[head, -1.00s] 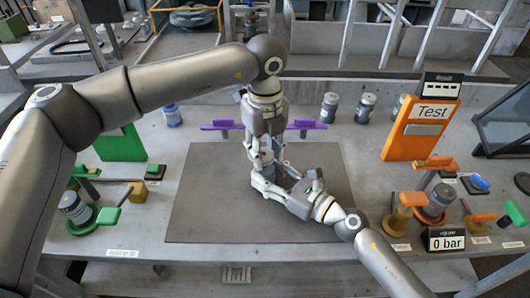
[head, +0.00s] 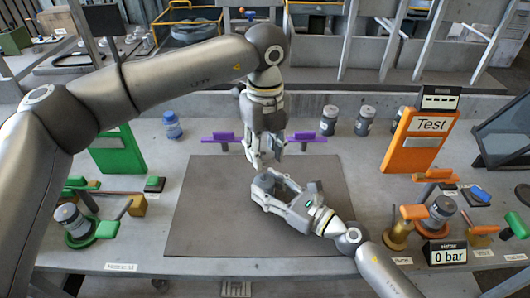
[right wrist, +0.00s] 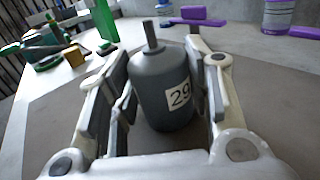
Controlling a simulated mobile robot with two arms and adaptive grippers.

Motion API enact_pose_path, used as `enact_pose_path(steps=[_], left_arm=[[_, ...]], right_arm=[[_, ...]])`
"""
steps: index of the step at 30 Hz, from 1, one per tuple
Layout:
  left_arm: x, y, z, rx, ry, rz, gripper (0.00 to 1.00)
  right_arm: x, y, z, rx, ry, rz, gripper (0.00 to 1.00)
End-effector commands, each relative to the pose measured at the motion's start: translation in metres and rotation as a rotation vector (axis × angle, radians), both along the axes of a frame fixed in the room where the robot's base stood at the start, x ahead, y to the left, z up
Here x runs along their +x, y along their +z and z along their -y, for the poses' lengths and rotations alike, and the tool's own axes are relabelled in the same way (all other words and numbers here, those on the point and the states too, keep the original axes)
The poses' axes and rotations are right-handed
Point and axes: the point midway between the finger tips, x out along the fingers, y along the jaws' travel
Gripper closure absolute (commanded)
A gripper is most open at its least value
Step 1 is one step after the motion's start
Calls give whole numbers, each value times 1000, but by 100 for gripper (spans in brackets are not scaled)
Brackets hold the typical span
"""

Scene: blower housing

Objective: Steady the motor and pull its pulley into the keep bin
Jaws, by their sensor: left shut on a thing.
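The motor (right wrist: 163,88) is a dark grey cylinder with a white label reading 29. It stands upright on the mat in the right wrist view, a bare thin shaft on top. My right gripper (head: 277,182) has its fingers on both sides of it; they also show in the right wrist view (right wrist: 165,105). My left gripper (head: 264,163) points down just behind and above the right one in the head view. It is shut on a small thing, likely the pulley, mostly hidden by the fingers.
The grey mat (head: 215,215) is otherwise clear. Purple holders (head: 305,137) and grey canisters (head: 330,119) stand behind it. A green panel (head: 117,150) and green fixture (head: 107,229) are at the left. An orange Test panel (head: 417,140) and a 0 bar display (head: 446,253) are at the right.

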Motion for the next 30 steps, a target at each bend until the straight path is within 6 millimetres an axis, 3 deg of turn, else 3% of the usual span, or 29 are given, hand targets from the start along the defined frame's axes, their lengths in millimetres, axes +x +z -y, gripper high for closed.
enact_pose_path(steps=[1,5,17,30], left_arm=[[0,0,0,0,0,0,94],[0,0,0,0,0,0,94],[0,0,0,0,0,0,94],[0,0,0,0,0,0,94]], right_arm=[[0,0,0,-1,-1,-1,47],[0,0,0,0,0,0,30],[-3,-1,4,-2,0,-1,30],[-50,-1,62,0,-1,-4,30]])
